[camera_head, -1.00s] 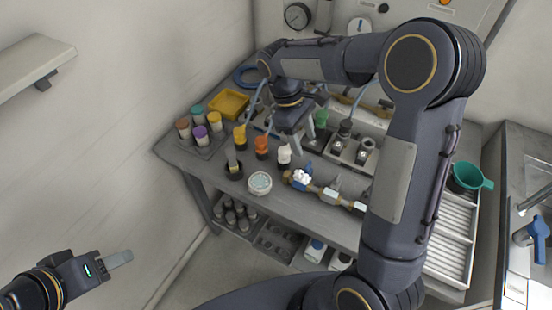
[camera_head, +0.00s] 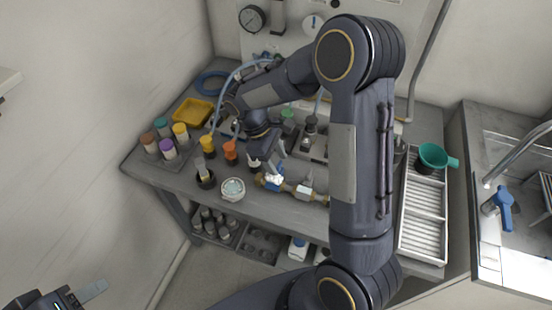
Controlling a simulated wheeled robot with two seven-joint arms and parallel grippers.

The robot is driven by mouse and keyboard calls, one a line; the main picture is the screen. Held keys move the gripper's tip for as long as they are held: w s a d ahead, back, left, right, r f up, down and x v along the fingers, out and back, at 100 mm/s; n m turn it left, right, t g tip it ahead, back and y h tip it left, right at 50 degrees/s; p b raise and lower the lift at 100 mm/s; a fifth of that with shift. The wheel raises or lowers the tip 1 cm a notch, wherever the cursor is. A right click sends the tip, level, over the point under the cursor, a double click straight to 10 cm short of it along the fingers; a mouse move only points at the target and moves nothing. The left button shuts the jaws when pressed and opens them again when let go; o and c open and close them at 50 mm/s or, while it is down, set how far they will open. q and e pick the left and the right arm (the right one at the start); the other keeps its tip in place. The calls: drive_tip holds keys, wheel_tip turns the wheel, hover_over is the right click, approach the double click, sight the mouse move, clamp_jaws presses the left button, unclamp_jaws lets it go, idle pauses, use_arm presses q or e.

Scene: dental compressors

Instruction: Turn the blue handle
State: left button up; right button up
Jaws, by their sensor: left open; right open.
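A brass valve fitting with a small blue handle (camera_head: 273,183) lies on the grey workbench, with a pale patch on the handle's top. My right gripper (camera_head: 265,167) is open and points down just above and behind this handle; its fingertips are very close, and I cannot tell whether they touch. My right arm hides part of the bench and the fitting's right end. My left gripper (camera_head: 92,292) is at the bottom left, open, away from the bench and partly cut off by the frame. Another blue handle (camera_head: 502,203) is at the sink on the right.
A white round jar (camera_head: 232,190), an orange-capped bottle (camera_head: 230,152) and a dark cup (camera_head: 204,178) stand left of the valve. A yellow tray (camera_head: 193,112) and several capped jars are farther left. A green funnel cup (camera_head: 433,157) sits by a white slatted tray (camera_head: 421,225).

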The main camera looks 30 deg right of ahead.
drive_tip(key=c, duration=1)
drive_tip(key=shift+m, duration=0.3)
drive_tip(key=m+y, duration=0.1)
drive_tip(key=m, duration=0.2)
drive_tip(key=shift+w+d+g+p, duration=0.1)
drive_tip(key=shift+d+g+p, duration=0.05)
drive_tip(key=shift+g+p, duration=0.25)
drive_tip(key=m+y, duration=0.2)
drive_tip(key=m, duration=0.3)
drive_tip(key=shift+d, duration=0.2)
drive_tip(key=m+y, duration=0.1)
drive_tip(key=m, duration=0.1)
drive_tip(key=m+p, duration=0.1)
drive_tip(key=m, duration=0.1)
drive_tip(key=shift+d+m+y, duration=0.15)
drive_tip(key=shift+m+y, duration=0.15)
drive_tip(key=shift+y, duration=0.1)
drive_tip(key=m, duration=0.2)
drive_tip(key=m+t+y, duration=0.1)
drive_tip(key=m, duration=0.1)
drive_tip(key=shift+d+m+y, duration=0.1)
drive_tip(key=shift+m+y, duration=0.2)
drive_tip(key=shift+m, duration=0.1)
